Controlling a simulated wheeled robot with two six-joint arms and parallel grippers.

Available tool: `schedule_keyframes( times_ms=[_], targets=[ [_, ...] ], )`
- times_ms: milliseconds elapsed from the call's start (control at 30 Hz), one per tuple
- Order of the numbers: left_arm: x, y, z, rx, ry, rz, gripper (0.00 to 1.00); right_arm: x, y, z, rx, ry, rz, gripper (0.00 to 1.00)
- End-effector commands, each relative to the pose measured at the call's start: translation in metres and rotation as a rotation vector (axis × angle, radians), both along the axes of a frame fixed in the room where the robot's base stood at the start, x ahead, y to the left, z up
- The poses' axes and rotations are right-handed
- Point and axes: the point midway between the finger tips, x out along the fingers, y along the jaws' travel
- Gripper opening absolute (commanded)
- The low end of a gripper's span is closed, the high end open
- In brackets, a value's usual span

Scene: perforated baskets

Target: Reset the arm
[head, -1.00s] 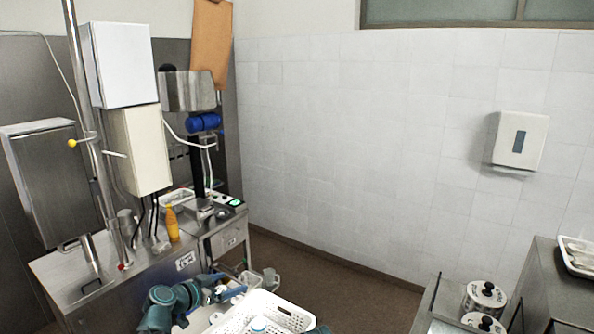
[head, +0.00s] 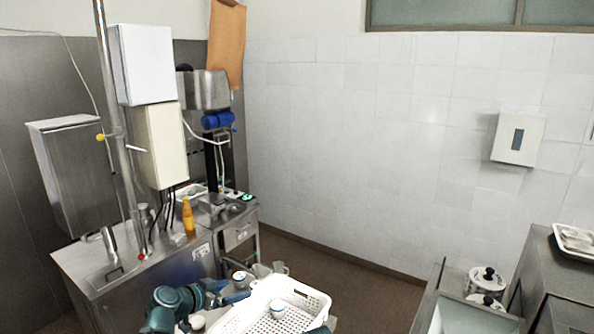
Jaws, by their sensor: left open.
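My left arm comes in at the bottom, teal and dark. Its gripper (head: 236,298) is open beside the left edge of a white perforated basket (head: 318,297). A small white round item with a bluish side (head: 277,308) lies in the basket. The gripper looks empty, though its fingertips are small in the view. Only a small teal piece of my right arm shows at the bottom edge, over the basket's front. My right gripper is out of view.
A white round item (head: 240,279) and clear cups (head: 280,268) stand behind the basket. A steel counter with an orange bottle (head: 188,216) is at the left. Lidded pots (head: 487,279) stand at the right. Brown floor lies open between.

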Motion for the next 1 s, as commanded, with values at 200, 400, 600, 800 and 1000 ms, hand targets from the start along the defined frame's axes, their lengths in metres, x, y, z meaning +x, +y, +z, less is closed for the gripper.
schedule_keyframes(
  times_ms=[200,400,600,800,1000],
  targets=[
    [-0.021,-0.019,-0.021,0.009,0.129,-0.017,1.0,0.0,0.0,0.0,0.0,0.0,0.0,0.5],
    [-0.054,-0.037,-0.051,0.039,0.324,-0.008,1.0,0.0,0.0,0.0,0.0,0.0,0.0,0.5],
    [-0.102,-0.047,-0.086,0.112,0.586,0.071,1.0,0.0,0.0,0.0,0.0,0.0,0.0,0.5],
    [-0.159,-0.037,-0.114,0.233,0.846,0.266,1.0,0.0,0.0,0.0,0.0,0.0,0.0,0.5],
    [-0.205,-0.016,-0.123,0.355,1.005,0.524,1.0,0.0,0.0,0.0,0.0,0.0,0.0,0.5]
  ],
)
